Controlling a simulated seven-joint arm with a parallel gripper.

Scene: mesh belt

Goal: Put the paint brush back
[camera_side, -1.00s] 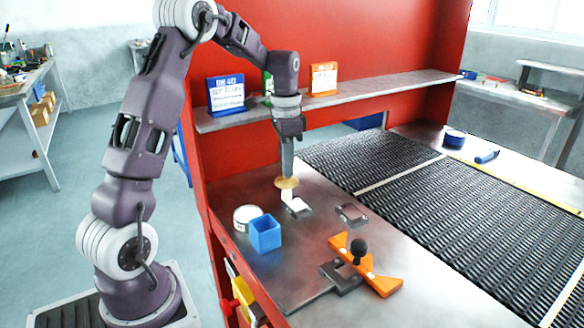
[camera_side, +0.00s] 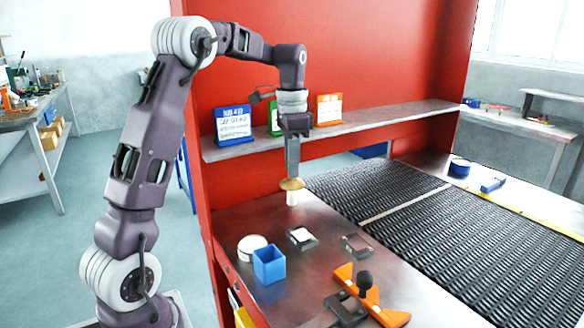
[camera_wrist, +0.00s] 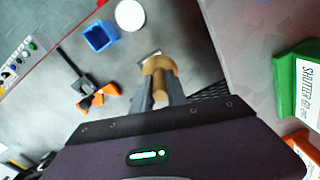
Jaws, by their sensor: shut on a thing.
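My gripper (camera_side: 292,176) points down, shut on the paint brush (camera_side: 291,197). The brush has a wide tan part at the fingertips and a pale, whitish part below it. It hangs roughly upright, apparently above the metal bench. In the wrist view the tan part of the brush (camera_wrist: 158,74) sits between the fingertips of my gripper (camera_wrist: 158,92). A blue square open cup (camera_side: 269,264) stands on the bench, nearer the side camera than the brush; it also shows in the wrist view (camera_wrist: 100,37). The cup's inside is mostly hidden.
A round white-topped tin (camera_side: 252,248) stands close to the cup. Two small metal blocks (camera_side: 302,238) (camera_side: 357,245) and an orange fixture with a black knob (camera_side: 372,304) lie nearby. The dark mesh belt (camera_side: 430,225) runs at right.

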